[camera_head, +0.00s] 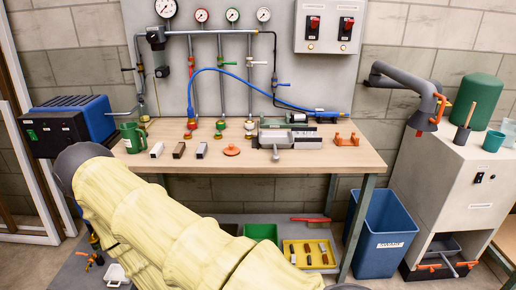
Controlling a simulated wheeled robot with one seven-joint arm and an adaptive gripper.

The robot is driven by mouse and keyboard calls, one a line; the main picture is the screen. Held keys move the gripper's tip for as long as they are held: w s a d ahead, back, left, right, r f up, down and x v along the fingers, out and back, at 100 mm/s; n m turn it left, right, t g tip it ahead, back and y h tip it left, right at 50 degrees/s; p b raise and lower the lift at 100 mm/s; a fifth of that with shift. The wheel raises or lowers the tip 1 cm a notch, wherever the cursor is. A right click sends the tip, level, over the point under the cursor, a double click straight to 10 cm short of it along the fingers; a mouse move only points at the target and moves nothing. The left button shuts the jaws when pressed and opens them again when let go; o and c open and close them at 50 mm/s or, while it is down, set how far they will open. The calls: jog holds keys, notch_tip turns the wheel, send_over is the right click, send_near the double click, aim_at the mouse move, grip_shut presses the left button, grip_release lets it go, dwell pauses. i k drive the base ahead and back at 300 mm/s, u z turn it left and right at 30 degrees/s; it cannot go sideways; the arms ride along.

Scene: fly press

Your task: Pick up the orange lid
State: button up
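The orange lid (231,150) lies flat on the wooden workbench (290,160), near its front edge and left of the middle. It is a small round disc with a knob on top. Nothing covers it. My gripper is not in view. My arm, in a pale yellow sleeve, fills the lower left, in front of the bench's left end, and runs out of the bottom of the picture.
Left of the lid stand small blocks (179,150) and a green mug (133,137). Right of it is a grey vise (285,138), then an orange bracket (347,139). Valved pipes (221,90) rise behind. A blue bin (383,235) stands at the bench's right.

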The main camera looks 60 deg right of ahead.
aim_at(231, 150)
jog(key=z, duration=0.9)
jog(key=i, duration=0.2)
